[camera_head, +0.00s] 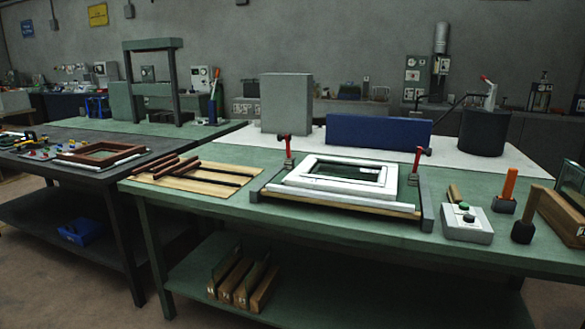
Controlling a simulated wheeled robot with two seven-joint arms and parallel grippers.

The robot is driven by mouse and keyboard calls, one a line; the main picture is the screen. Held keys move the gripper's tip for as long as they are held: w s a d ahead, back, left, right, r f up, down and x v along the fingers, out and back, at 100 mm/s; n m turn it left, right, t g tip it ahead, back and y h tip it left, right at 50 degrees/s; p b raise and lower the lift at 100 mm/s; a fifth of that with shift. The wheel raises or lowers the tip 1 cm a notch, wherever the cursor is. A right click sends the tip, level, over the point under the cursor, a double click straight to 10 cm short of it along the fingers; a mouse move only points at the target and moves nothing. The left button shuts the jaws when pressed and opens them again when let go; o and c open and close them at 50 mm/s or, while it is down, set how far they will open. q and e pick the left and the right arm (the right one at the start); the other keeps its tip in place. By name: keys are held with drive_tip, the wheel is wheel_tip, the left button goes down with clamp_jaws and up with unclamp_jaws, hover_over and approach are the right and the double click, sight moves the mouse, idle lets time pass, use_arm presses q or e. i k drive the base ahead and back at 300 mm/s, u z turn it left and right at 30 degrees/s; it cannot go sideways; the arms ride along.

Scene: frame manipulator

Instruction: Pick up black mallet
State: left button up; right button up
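A mallet with a black head (522,232) and a thin upright handle stands head-down near the right end of the green workbench (340,237). It leans slightly, with its handle toward the upper right. Just behind it to the left is an orange-handled tool (509,186) with a dark block at its base. Neither of my grippers is in view, and nothing is seen touching the mallet.
A white frame (340,160) sits in a clamping fixture (427,200) at the bench's middle. A button box (467,224) stands left of the mallet. A wooden piece (562,215) is close on its right. Brown strips (190,180) lie at the left.

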sight(524, 229)
drive_tip(key=u, duration=3.55)
drive_tip(key=i, duration=0.1)
drive_tip(key=z, duration=2.6)
drive_tip(key=i, duration=0.85)
drive_tip(key=z, duration=1.05)
drive_tip(key=i, duration=0.35)
drive_tip(key=z, duration=2)
drive_tip(key=k, duration=0.35)
drive_tip(key=z, duration=0.9)
drive_tip(key=k, duration=0.95)
drive_tip(key=z, duration=0.35)
drive_tip(key=i, duration=1.8)
drive_tip(key=u, duration=0.9)
